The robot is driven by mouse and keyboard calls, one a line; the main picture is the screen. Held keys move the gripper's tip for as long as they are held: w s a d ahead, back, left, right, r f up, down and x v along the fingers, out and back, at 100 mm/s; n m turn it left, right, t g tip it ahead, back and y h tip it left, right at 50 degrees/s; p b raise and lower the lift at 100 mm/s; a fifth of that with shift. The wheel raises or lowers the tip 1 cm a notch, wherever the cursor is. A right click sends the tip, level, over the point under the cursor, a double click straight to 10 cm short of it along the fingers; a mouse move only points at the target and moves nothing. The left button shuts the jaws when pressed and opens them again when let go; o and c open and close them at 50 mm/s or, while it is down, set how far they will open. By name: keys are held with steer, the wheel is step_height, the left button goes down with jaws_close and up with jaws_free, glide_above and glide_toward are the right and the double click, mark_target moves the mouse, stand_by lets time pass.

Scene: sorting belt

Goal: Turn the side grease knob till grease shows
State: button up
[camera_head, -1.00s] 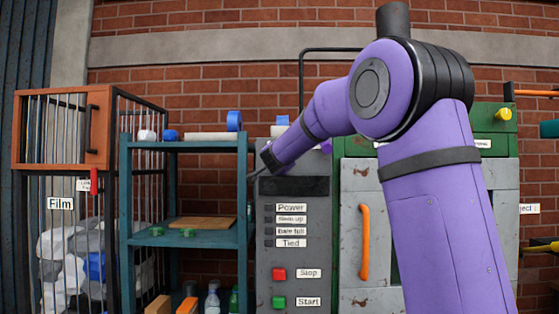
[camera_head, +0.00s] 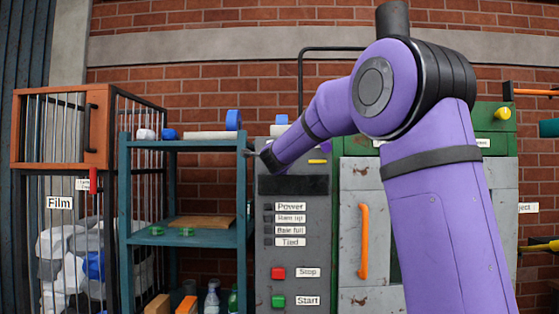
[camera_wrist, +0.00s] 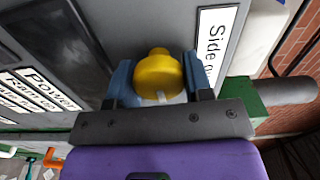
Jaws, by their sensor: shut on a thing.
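The yellow side grease knob (camera_wrist: 158,74) stands on the grey machine housing in the wrist view. A white label (camera_wrist: 211,45) beginning "Side g" is beside it, partly cut off. My gripper (camera_wrist: 163,73) is shut on the knob, with one blue finger on each side. A small pale patch (camera_wrist: 178,98) shows at the knob's near edge; I cannot tell whether it is grease. In the head view my gripper is mostly hidden by my wrist at the upper left of the grey control panel (camera_head: 290,258), and the knob is not visible there.
The panel carries a red Stop button (camera_head: 278,272) and a green Start button (camera_head: 278,300). A blue shelf (camera_head: 125,215) stands close on its left, near my wrist. A grey door with an orange handle (camera_head: 364,240) is on the right, behind my arm.

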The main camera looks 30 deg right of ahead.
steer(key=shift+f, duration=0.1)
stand_by(0.3)
steer(key=o, duration=0.9)
steer(key=shift+c, duration=0.2)
steer(key=v, duration=1.1)
steer(key=shift+w, duration=0.1)
